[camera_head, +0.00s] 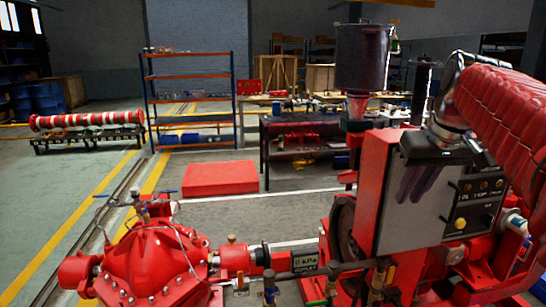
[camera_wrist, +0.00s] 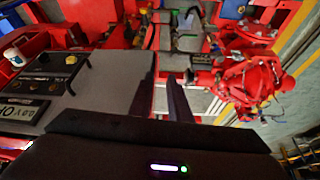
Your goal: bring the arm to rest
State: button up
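My gripper (camera_head: 412,196) hangs in front of the grey face of the red control cabinet (camera_head: 372,195), its two dark fingers pointing down. In the wrist view my gripper (camera_wrist: 169,82) shows two dark fingers standing apart, with nothing seen between them. The fingers look open and empty. The cabinet's panel (camera_head: 476,205) with dials and a yellow knob is just right of the fingers in the head view. It lies at the left in the wrist view (camera_wrist: 45,75). I cannot tell the exact gap between fingers and cabinet.
A red pump (camera_head: 150,262) with valves stands at the lower left, and a gauge box (camera_head: 305,262) reads kPa. A dark cylinder (camera_head: 362,58) rises above the cabinet. A red block (camera_head: 220,178), a shelf rack (camera_head: 188,75) and a workbench (camera_head: 300,130) stand behind.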

jog(key=s+a+f, duration=0.6)
jog(key=s+f, duration=0.4)
jog(key=s+a+f+t, duration=0.1)
jog(key=s+a+f, duration=0.5)
jog(key=s+f, duration=0.4)
jog(key=shift+s+a+f+m, duration=0.3)
jog(key=shift+s+a+f, duration=0.1)
jog(key=shift+s, duration=0.15)
